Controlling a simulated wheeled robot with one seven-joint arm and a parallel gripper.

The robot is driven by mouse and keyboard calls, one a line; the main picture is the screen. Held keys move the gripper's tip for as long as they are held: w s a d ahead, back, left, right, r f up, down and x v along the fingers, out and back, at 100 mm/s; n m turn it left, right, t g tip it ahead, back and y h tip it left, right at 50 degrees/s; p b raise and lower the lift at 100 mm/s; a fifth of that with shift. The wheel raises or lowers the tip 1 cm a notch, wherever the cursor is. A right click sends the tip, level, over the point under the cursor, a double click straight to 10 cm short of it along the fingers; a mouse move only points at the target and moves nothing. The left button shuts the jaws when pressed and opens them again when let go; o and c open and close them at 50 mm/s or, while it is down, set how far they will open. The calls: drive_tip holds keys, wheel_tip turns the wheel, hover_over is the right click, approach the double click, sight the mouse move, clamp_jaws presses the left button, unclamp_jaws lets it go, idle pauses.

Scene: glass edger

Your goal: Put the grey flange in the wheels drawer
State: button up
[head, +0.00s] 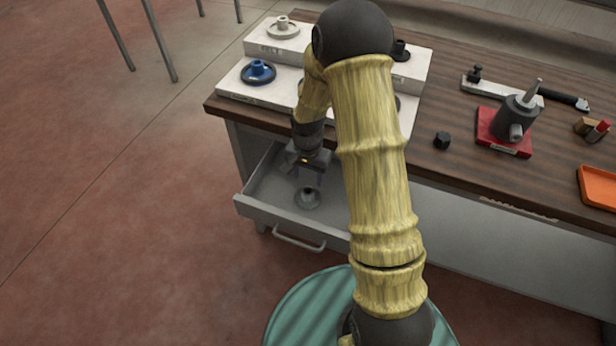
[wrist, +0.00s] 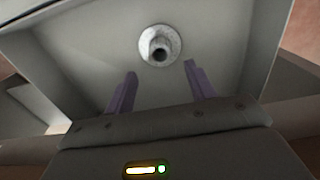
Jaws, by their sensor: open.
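The grey flange (head: 307,198) lies on the floor of the open drawer (head: 270,213), flat with its hub facing up. It also shows in the wrist view (wrist: 160,46), beyond my fingertips. My gripper (head: 308,178) is inside the drawer's outline, just above and behind the flange. In the wrist view my gripper (wrist: 160,80) has its two fingers spread apart with nothing between them. The flange is apart from the fingers there. The drawer's right part is hidden behind my arm, and no label on it can be read.
The workbench (head: 445,150) stands above the drawer. White stepped racks hold a blue flange (head: 258,72), a pale flange (head: 283,27) and a black one (head: 400,50).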

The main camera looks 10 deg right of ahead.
wheel_tip(320, 180, up, 11)
idle(0.3)
idle(0.5)
drive_tip(key=s+r+n+t, duration=0.1)
drive_tip(key=s+r+n, duration=0.1)
drive_tip(key=s, duration=0.5)
drive_tip(key=s+d+r+n+t, duration=0.1)
drive_tip(key=s+r+n, duration=0.2)
drive_tip(key=s+n, duration=0.2)
drive_tip(key=s, duration=0.3)
drive_tip(key=shift+s+t, duration=0.15)
drive_tip(key=shift+t, duration=0.15)
drive_tip(key=shift+d, duration=0.1)
